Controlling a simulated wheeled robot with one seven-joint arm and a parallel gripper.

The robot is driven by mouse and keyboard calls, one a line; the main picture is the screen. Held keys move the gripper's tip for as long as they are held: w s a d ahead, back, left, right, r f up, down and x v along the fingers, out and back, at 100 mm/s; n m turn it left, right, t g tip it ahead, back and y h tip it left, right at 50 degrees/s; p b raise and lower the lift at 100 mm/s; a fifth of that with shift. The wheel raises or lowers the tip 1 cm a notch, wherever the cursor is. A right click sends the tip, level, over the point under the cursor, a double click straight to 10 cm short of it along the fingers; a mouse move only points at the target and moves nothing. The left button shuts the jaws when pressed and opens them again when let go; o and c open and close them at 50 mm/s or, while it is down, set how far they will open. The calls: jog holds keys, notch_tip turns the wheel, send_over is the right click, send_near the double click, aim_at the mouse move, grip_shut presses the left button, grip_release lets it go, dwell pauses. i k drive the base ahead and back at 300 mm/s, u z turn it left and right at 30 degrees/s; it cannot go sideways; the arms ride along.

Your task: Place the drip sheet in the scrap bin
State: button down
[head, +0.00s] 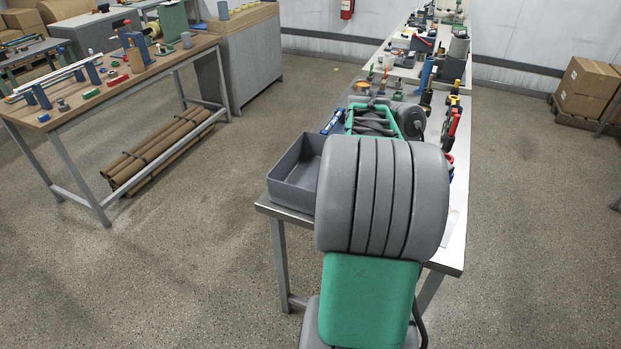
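A grey open-topped bin (291,190), which looks like the scrap bin, stands at the near left corner of the steel table. The part of its inside that shows looks empty. My grey and green arm covers the middle of the table and overlaps the bin's right side. I cannot make out the drip sheet; a pale flat patch at the table's right edge, beside my arm, is too hidden to name. My gripper is not visible; the arm hides what lies beyond it.
The steel table (440,257) runs away from me, crowded with tools and bottles farther back. A wooden workbench (130,85) with tools stands at left, brown rolls (160,150) under it. Cardboard boxes (585,85) stand at far right. The floor between bench and table is clear.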

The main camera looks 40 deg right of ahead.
aim_at(315, 172)
jog(key=i, duration=1.35)
